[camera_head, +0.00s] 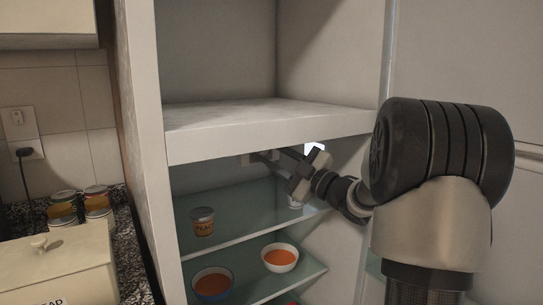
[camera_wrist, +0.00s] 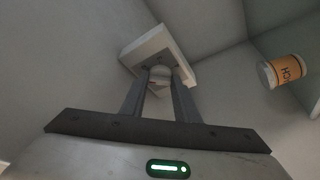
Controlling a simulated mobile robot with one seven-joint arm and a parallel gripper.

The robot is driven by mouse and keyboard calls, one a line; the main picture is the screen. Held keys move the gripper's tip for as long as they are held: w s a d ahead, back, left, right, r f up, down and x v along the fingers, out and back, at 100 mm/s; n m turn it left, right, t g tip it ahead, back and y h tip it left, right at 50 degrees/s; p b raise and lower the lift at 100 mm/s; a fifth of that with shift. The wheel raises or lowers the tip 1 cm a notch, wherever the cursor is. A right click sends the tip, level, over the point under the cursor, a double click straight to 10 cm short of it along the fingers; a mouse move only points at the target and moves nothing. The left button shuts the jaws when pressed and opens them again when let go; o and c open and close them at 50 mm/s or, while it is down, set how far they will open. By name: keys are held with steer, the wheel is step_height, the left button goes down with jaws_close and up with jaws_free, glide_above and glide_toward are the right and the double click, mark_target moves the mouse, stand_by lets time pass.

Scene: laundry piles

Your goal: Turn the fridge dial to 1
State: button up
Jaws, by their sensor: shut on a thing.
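The fridge dial (camera_wrist: 160,73) is a small, pale round knob with a reddish mark, set on a white box-like housing (camera_wrist: 150,44) in the wrist view. The housing (camera_head: 248,160) shows faintly under the upper compartment in the head view. My gripper (camera_wrist: 158,84) is shut on the dial, with one finger on each side. In the head view my gripper (camera_head: 266,154) reaches in from the right, above the top glass shelf. The dial's numbers cannot be read, and its setting cannot be told.
A peach can (camera_head: 203,222) stands on the glass shelf (camera_head: 245,222) and also shows in the wrist view (camera_wrist: 284,71). A blue-rimmed bowl (camera_head: 213,284) and a white bowl (camera_head: 280,258) sit on the shelf below. The upper compartment floor (camera_head: 270,115) is close above my gripper.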

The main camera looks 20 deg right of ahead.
steer(key=shift+r+n+g, duration=0.15)
steer(key=shift+n+g, duration=0.15)
steer(key=shift+n, duration=0.3)
steer(key=o, duration=1)
steer(key=shift+w, duration=0.1)
steer(key=shift+o, duration=0.2)
steer(key=p+v, duration=0.1)
steer(key=v, duration=1.6)
steer(key=shift+d+f+p, duration=0.2)
steer(key=shift+f+p, duration=0.05)
steer(key=shift+p, duration=0.1)
